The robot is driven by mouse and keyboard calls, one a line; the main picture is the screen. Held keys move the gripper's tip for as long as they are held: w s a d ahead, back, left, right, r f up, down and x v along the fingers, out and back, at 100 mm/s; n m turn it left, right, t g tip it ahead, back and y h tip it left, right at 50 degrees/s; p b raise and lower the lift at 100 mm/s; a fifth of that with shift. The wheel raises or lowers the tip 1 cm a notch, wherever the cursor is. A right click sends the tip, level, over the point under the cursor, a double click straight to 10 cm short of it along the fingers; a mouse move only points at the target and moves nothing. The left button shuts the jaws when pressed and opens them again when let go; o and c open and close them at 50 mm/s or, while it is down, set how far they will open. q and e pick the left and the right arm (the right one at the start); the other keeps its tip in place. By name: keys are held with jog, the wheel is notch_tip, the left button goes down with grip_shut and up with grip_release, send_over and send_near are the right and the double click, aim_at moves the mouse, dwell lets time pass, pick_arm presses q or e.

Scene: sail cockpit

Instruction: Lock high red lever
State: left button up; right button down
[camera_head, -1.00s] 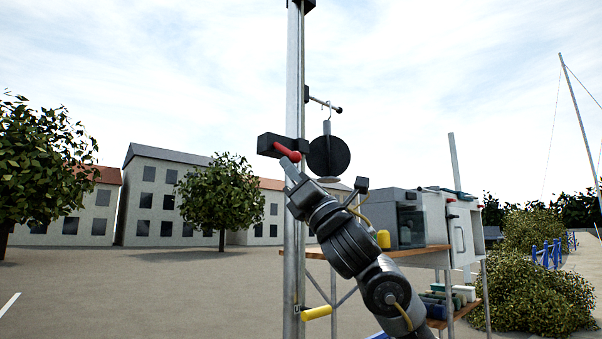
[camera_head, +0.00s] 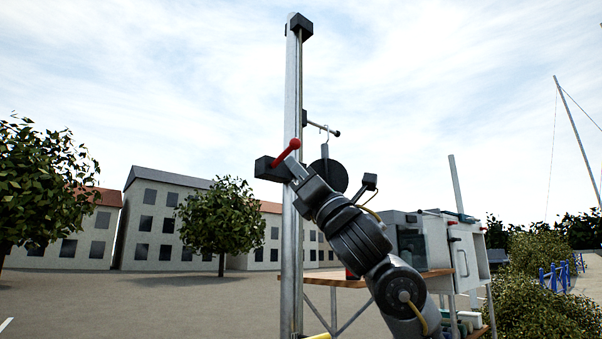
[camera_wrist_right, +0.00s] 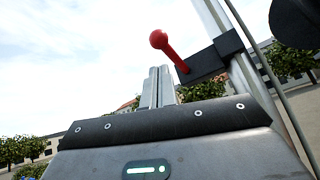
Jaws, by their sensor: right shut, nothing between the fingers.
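The red lever (camera_head: 285,152) sits on a black block (camera_head: 268,169) on the tall metal post (camera_head: 291,235). It tilts up and to the right, with its round knob at the top. My right gripper (camera_head: 291,166) is beside the lever, just below its knob in the head view. In the right wrist view the lever (camera_wrist_right: 172,54) rises from its black block (camera_wrist_right: 208,60) beyond the tips of my right gripper (camera_wrist_right: 158,72). The fingers are together with nothing between them; I cannot tell whether they touch the lever. My left gripper is out of view.
A black disc (camera_head: 338,174) hangs from a hook on a short rod (camera_head: 323,128) right of the post. A workbench (camera_head: 437,272) with grey boxes (camera_head: 465,250) stands behind my right arm. A yellow handle (camera_head: 318,336) shows at the bottom edge. Left of the post is open ground.

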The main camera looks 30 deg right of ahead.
notch_tip(320, 180, down, 4)
jog(key=a+b, duration=0.2)
jog(key=b, duration=0.2)
jog(key=s+d+r+b, duration=0.1)
jog(key=s+d+b, duration=0.2)
jog(key=s, duration=0.5)
jog(key=shift+s+d+r+b, duration=0.15)
jog(key=shift+s+d+b, duration=0.1)
jog(key=shift+s+b, duration=0.1)
jog(key=shift+s+d, duration=0.15)
